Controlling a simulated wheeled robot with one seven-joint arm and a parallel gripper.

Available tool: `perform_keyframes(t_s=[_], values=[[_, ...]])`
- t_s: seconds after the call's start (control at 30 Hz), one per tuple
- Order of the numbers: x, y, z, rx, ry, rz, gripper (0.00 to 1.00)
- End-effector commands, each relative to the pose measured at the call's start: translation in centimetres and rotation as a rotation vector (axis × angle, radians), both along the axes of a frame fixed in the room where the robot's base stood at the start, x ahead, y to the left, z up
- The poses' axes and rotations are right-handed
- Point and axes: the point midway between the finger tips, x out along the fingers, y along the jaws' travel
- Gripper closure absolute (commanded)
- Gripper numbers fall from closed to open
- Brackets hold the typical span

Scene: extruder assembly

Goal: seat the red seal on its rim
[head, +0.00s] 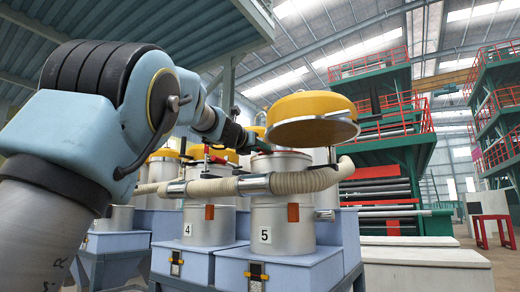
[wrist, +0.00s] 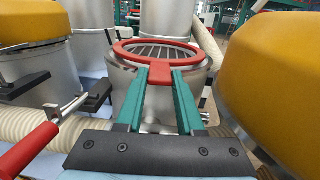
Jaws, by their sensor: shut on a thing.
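The red seal (wrist: 126,52) is a flat ring with a tab facing me in the wrist view. My gripper (wrist: 161,76) has its two teal fingers shut on that tab. The ring lies over the round mouth of a metal hopper (wrist: 118,88), with a grille showing through it. The ring looks roughly in line with the rim; I cannot tell if it touches all round. In the head view my gripper (head: 246,139) reaches to the top of the hopper marked 5 (head: 281,168). Only a thin trace of red shows there, and my arm hides part of the area.
A raised yellow lid (head: 313,104) hangs above hopper 5 and also fills the right of the wrist view (wrist: 275,75). A ribbed hose (head: 300,181) crosses the hopper fronts. A red-handled clamp (wrist: 30,148) is at lower left of the wrist view. Another yellow lid (wrist: 30,22) is at left.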

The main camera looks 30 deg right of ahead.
Motion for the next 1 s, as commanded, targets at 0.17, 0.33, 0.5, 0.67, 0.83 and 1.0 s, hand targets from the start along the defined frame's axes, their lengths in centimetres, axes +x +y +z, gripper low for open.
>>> perform_keyframes(t_s=[0.17, 0.33, 0.5, 0.67, 0.83, 1.0], values=[[0.00, 0.02, -0.30, -0.001, -0.001, 0.000, 1.00], [0.01, 0.03, -0.55, -0.001, -0.001, 0.000, 1.00], [0.01, 0.03, -0.79, -0.001, -0.001, 0.000, 1.00], [0.01, 0.03, -0.80, -0.001, -0.001, 0.000, 1.00], [0.01, 0.03, -0.81, 0.000, 0.000, 0.000, 0.52], [0.01, 0.01, -0.81, 0.000, 0.000, 0.000, 0.33]])
